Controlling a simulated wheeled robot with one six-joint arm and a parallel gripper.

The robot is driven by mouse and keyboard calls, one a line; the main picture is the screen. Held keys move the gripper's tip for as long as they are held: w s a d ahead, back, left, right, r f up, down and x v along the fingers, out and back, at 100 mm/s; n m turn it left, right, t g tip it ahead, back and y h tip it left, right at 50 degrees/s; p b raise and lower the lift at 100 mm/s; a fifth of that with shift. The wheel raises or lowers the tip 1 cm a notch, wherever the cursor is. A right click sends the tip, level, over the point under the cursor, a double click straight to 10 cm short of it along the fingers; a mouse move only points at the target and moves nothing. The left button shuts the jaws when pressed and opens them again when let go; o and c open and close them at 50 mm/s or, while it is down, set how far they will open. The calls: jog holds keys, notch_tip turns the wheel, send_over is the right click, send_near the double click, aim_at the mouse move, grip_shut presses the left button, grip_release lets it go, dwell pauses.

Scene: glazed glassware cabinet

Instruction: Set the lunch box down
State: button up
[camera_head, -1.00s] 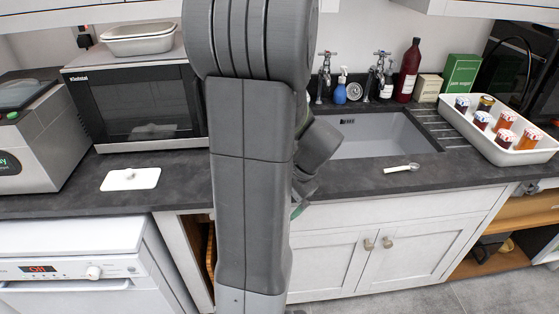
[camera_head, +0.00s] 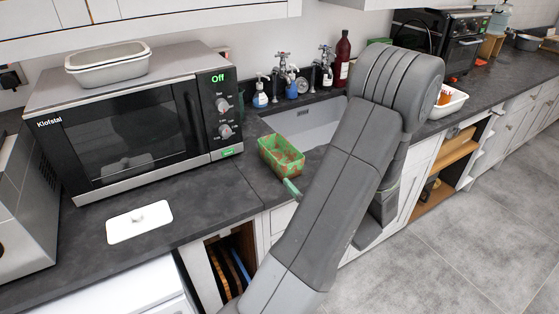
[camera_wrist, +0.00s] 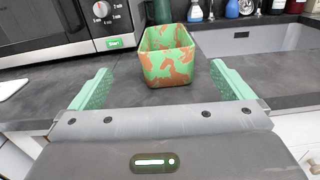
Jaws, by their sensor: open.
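The lunch box (camera_head: 281,158) is an open green box with brown camouflage patches. It rests on the dark worktop between the microwave and the sink. It also shows in the wrist view (camera_wrist: 168,68), upright on the worktop just beyond the fingertips. My gripper (camera_wrist: 160,90) has its two green fingers spread wide, one to each side and short of the box, with nothing between them. In the head view my arm hides most of my gripper; one green finger (camera_head: 291,188) shows at the counter's front edge, close to the box.
The microwave (camera_head: 137,125) stands left of the box, with a lidded dish (camera_head: 108,66) on top. A white lid (camera_head: 139,221) lies in front of it. The sink (camera_head: 308,126) is to the right, with soap bottles (camera_head: 261,94) behind. Bare worktop surrounds the box.

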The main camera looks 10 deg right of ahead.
jog(key=p+x, duration=0.2)
jog(key=x, duration=0.6)
jog(key=shift+w, duration=0.4)
jog(key=x, duration=0.1)
jog(key=p+x, duration=0.1)
jog(key=x, duration=0.1)
jog(key=p+x, duration=0.1)
jog(key=x, duration=0.1)
jog(key=shift+d+f, duration=0.3)
jog(key=c, duration=1)
jog(key=shift+c, duration=0.2)
